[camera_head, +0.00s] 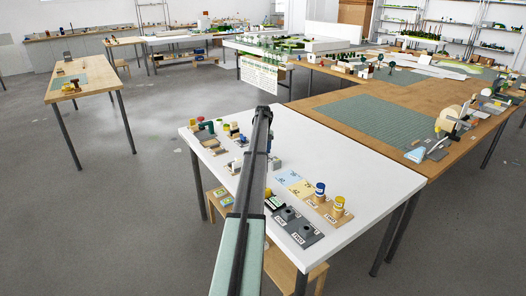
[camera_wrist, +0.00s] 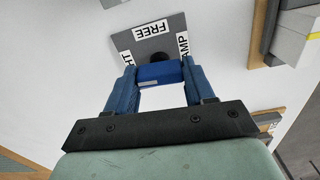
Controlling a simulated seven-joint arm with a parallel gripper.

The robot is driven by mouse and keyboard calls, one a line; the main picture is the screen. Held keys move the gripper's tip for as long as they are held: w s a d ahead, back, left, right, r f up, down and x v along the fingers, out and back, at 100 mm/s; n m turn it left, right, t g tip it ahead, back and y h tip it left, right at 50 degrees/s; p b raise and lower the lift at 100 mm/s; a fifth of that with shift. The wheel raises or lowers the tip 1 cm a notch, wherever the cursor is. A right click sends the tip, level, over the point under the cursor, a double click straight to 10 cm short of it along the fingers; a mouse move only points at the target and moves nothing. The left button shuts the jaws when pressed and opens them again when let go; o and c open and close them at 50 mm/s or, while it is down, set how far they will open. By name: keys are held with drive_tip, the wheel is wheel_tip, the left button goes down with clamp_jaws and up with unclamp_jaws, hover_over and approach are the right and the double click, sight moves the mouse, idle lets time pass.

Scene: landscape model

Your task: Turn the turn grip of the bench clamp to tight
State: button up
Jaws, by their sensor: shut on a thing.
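The bench clamp shows in the wrist view as a grey plate (camera_wrist: 176,42). A white FREE label (camera_wrist: 152,30) lies at its top. Partly covered labels show at its left, ending in "HT", and at its right, ending in "AMP". The turn grip is a blue bar (camera_wrist: 160,74) lying crosswise in the picture in front of a dark round part. My gripper (camera_wrist: 159,72) has its two blue fingers shut on the bar's ends. The fingers hide part of the plate.
The white table (camera_head: 345,158) carries small fixtures at its left end and yellow- and blue-topped posts (camera_head: 320,190) near its front. Dark grey knob plates (camera_head: 294,228) stand close to my arm. A grey box (camera_wrist: 297,38) is at upper right in the wrist view.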

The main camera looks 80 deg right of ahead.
drive_tip(key=shift+n, duration=0.6)
drive_tip(key=o, duration=1)
drive_tip(key=shift+o, duration=0.2)
wheel_tip(320, 180, up, 14)
drive_tip(key=shift+w+f, duration=0.1)
drive_tip(key=shift+f, duration=0.05)
idle(0.4)
